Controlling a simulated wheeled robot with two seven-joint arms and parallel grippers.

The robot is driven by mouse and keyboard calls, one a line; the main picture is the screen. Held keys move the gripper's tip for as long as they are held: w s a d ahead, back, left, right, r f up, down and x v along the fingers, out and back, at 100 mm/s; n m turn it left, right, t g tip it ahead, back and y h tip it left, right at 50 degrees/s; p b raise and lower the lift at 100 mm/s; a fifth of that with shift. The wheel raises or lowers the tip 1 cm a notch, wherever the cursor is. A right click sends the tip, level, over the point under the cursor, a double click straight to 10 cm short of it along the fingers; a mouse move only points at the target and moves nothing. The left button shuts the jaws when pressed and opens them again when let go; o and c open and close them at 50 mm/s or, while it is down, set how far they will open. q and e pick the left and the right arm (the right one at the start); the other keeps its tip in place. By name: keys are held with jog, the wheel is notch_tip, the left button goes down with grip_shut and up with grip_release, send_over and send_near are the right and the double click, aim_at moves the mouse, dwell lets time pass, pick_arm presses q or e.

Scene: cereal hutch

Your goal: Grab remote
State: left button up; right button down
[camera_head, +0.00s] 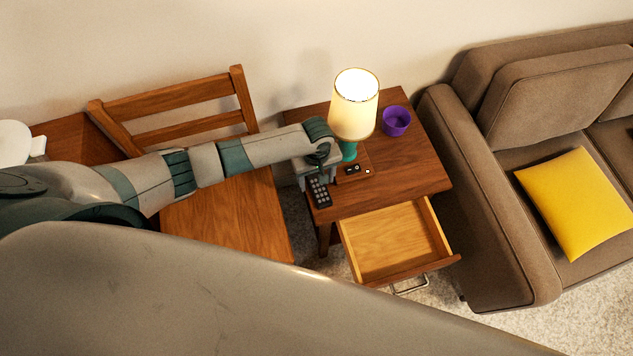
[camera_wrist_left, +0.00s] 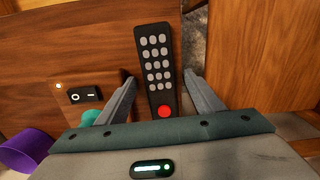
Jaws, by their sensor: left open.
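The remote (camera_head: 319,192) is dark with grey buttons and lies on the left edge of the wooden side table (camera_head: 410,160). In the left wrist view the remote (camera_wrist_left: 156,62) shows a red button at its near end. My left gripper (camera_wrist_left: 160,88) is open, with one finger on each side of the remote's near end. I cannot tell whether the fingers touch it. In the head view my left gripper (camera_head: 314,170) is over the table's left edge, just behind the remote. My right gripper is not in view.
A lit lamp (camera_head: 354,105) with a teal base stands close beside my left gripper. A purple cup (camera_head: 396,121) is behind it to the right. The table's drawer (camera_head: 395,245) is open and empty. A wooden chair (camera_head: 225,215) is left, a sofa (camera_head: 480,200) right.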

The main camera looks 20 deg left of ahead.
pick_arm(q)
jog(key=c, duration=1.2)
jog(key=shift+r, duration=0.1)
notch_tip(320, 180, up, 28)
dwell(0.4)
